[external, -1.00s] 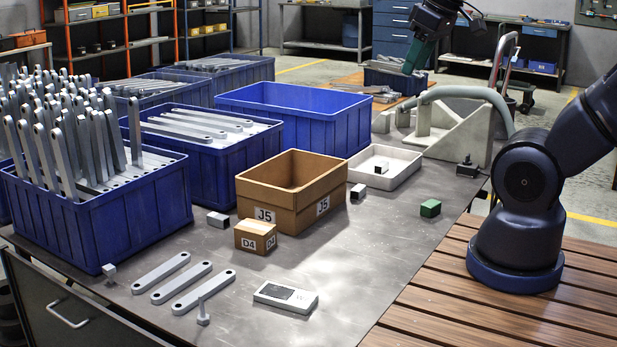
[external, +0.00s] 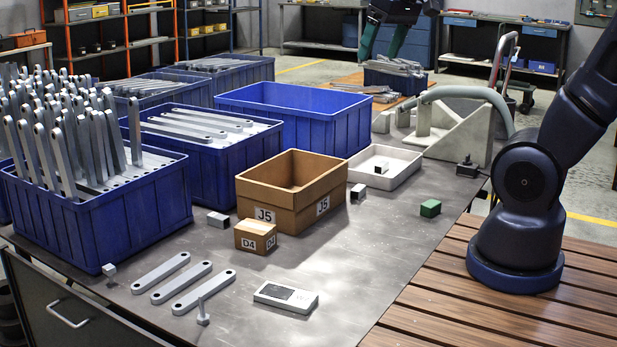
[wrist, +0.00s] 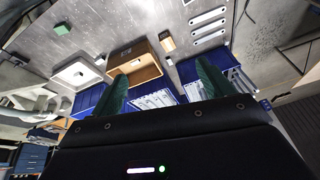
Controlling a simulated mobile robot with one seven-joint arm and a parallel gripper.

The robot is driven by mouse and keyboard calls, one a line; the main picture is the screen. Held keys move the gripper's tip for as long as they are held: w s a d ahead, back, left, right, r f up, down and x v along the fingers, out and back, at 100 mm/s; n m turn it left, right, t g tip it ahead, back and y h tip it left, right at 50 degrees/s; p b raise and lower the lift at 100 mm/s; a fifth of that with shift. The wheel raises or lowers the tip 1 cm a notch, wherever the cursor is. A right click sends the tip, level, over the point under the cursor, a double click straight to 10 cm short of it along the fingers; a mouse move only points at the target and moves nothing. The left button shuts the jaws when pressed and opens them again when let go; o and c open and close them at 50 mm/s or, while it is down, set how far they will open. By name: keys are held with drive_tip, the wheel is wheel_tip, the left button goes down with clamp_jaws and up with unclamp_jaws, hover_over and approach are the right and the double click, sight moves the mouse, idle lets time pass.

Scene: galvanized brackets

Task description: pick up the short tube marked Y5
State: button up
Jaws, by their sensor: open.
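My gripper (external: 383,46) is open and empty, raised high over the far side of the scene at the top of the external view. Its two green fingers stand apart in the wrist view (wrist: 163,74). No Y5 mark is readable in any view. Small short block-like pieces lie on the grey table: a grey one (external: 218,219) left of the J5 carton, another (external: 358,191) right of it, and one (external: 381,168) in the white tray. I cannot tell whether any of these is the short tube marked Y5. My gripper is far from all of them.
An open carton marked J5 (external: 290,212) and a small D4 box (external: 255,236) stand mid-table. Blue crates (external: 95,225) line the left; one (external: 290,112) looks empty. A white tray (external: 405,172), green block (external: 430,208) and flat bars (external: 181,283) lie around. The front right table is mostly clear.

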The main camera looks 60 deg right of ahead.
drive_tip(key=w+f+m+g, duration=0.15)
drive_tip(key=w+m, duration=0.35)
drive_tip(key=w, duration=1.1)
drive_tip(key=m+g, duration=0.3)
drive_tip(key=m, duration=0.8)
hover_over(218, 216)
drive_tip(key=shift+t, duration=0.25)
drive_tip(key=f, duration=4.2)
drive_tip(key=shift+s+f, duration=0.25)
drive_tip(key=shift+f, duration=0.1)
drive_tip(key=shift+w+f, duration=0.15)
drive_tip(key=shift+f, duration=1.25)
drive_tip(key=shift+w+f, duration=0.15)
drive_tip(key=shift+f, duration=1.25)
drive_tip(key=shift+c, duration=0.4)
drive_tip(key=c, duration=1)
